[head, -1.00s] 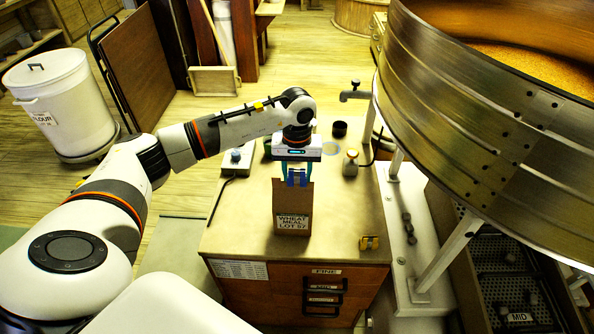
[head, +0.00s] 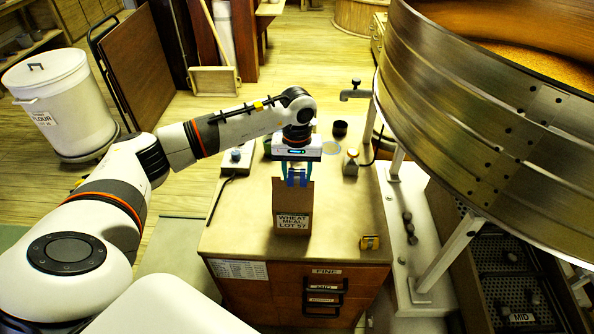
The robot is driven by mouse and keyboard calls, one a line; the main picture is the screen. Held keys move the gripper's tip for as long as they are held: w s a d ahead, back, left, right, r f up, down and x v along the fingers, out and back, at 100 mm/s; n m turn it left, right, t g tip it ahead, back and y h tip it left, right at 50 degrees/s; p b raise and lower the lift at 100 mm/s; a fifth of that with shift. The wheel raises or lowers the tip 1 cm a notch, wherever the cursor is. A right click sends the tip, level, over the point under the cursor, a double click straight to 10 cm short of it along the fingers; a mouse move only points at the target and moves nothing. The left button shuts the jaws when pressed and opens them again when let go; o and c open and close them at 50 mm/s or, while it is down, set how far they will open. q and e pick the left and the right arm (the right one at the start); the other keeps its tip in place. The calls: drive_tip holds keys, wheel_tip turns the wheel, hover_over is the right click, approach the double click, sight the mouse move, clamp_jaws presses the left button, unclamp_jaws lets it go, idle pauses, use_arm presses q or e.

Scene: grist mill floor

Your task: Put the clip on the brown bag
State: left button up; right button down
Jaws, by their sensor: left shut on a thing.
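The brown bag (head: 293,208), labelled "WHEAT MEAL LOT 57", stands upright on the workbench. My left gripper (head: 297,177) is directly above the bag, pointing down, with its fingers at the bag's top edge. It is shut on a small blue clip (head: 297,180), which overlaps the middle of the bag's top edge. Whether the clip's jaws pinch the paper is too small to tell. My right gripper is out of view.
A large round metal sifter (head: 490,110) overhangs the right. The bench is clear left of the bag.

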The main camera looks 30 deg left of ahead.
use_arm(q)
drive_tip(key=shift+f+b, duration=0.45)
drive_tip(key=shift+b, duration=0.05)
idle(0.3)
drive_tip(key=shift+s, duration=0.1)
drive_tip(key=o, duration=1)
drive_tip(key=shift+d, duration=0.15)
drive_tip(key=shift+f, duration=0.1)
drive_tip(key=shift+a+r+p, duration=0.25)
drive_tip(key=shift+r+p, duration=0.3)
drive_tip(key=shift+r, duration=0.45)
drive_tip(key=shift+d+r+p, duration=0.1)
drive_tip(key=shift+r+p, duration=0.8)
drive_tip(key=shift+r, duration=1.3)
drive_tip(key=shift+f, duration=0.1)
